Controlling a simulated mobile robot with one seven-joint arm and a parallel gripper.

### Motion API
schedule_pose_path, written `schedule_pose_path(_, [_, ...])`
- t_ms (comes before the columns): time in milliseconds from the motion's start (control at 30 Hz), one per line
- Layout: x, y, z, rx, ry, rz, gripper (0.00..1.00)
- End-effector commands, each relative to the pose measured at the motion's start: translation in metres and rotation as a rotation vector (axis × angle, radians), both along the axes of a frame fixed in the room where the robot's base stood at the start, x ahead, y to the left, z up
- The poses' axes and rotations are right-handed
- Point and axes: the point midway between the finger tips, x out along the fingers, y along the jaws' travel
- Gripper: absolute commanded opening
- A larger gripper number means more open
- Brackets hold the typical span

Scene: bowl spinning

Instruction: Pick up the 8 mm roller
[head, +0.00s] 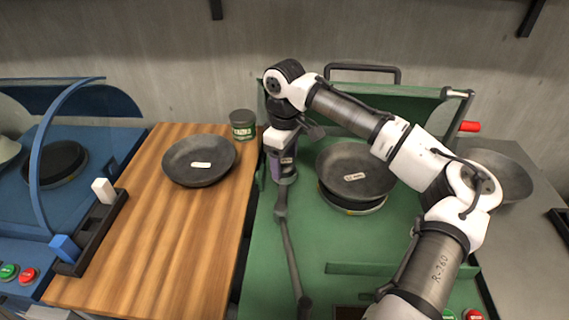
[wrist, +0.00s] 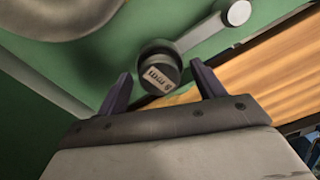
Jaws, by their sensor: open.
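The roller (wrist: 158,70) is a dark grey cylinder with a pale label on its end face. The label ends in "mm", but its number is hard to read. It sits on a grey lever arm (wrist: 203,35) over the green machine, and this arm also shows in the head view (head: 290,245). My gripper (wrist: 160,76) is open, with one dark purple finger on each side of the roller in the picture. I cannot tell whether the fingers touch it. In the head view my gripper (head: 279,172) points down at the machine's left side, and the roller is mostly hidden there.
A labelled dark bowl (head: 345,160) sits on the green machine (head: 315,250), right of my gripper. Another labelled bowl (head: 182,172) and a green can (head: 243,125) stand on the wooden table (head: 150,240). A blue machine (head: 95,155) is at left, a grey bowl (head: 512,178) at right.

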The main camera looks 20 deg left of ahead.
Motion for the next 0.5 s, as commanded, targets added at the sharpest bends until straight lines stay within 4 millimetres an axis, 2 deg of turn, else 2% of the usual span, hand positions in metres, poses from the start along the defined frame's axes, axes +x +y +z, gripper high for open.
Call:
schedule_pose_path(200, [0.0,0.0,-0.0013,0.0,0.0,0.0,0.68])
schedule_pose_path(500, [0.0001,0.0001,-0.0009,0.0,0.0,0.0,0.29])
